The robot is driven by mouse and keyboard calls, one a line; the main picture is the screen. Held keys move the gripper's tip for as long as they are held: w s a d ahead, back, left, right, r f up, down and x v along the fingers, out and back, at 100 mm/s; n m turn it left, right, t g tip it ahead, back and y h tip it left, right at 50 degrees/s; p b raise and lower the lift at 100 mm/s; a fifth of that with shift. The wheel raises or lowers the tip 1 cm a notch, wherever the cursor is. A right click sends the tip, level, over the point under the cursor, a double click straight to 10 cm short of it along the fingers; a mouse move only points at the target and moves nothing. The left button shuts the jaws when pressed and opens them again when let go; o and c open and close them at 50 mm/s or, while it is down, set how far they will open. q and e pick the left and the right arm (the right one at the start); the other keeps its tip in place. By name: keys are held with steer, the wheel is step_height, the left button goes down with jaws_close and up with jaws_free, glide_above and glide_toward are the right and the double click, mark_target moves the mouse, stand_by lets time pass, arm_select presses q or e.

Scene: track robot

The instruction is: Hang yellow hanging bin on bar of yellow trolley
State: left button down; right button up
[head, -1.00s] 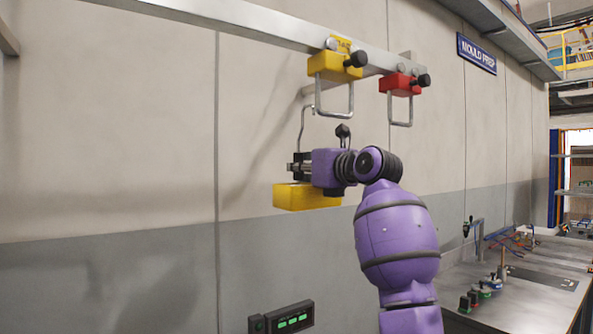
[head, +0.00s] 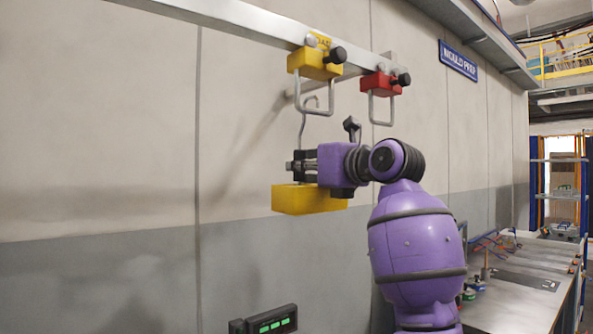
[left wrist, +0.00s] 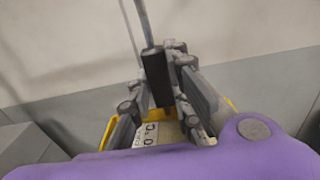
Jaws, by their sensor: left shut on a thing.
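The yellow trolley (head: 316,64) hangs on the overhead rail, with its U-shaped metal bar (head: 317,114) below it. My left gripper (head: 303,166) is shut on the stem of the yellow hanging bin (head: 312,200), just above its yellow body. The bin hangs upright below the trolley. Its thin hook (head: 302,120) rises above the gripper and overlaps the lower bar in the picture; I cannot tell whether they touch. The left wrist view shows the fingers (left wrist: 165,85) around the stem, with the labelled bin (left wrist: 152,132) below. My right gripper is out of view.
A red trolley (head: 381,84) with its own bar is just right of the yellow one on the rail (head: 240,14). A wall (head: 130,130) stands behind. A green-lit panel (head: 270,323) is below, and a workbench (head: 520,290) is at lower right.

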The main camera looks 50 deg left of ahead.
arm_select(q)
steer(key=shift+s+d+b, duration=0.1)
steer(key=shift+d+b, duration=0.3)
steer(key=shift+d, duration=1.35)
steer(key=shift+d+f, duration=0.15)
steer(key=shift+f, duration=0.4)
steer(key=shift+f+b, duration=0.35)
steer(key=shift+f, duration=0.25)
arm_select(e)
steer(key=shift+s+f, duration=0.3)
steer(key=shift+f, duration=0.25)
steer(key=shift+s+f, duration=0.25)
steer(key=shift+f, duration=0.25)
arm_select(q)
steer(key=c, duration=1.5)
jaws_free()
steer(key=shift+c, duration=0.2)
steer(key=shift+f, duration=0.1)
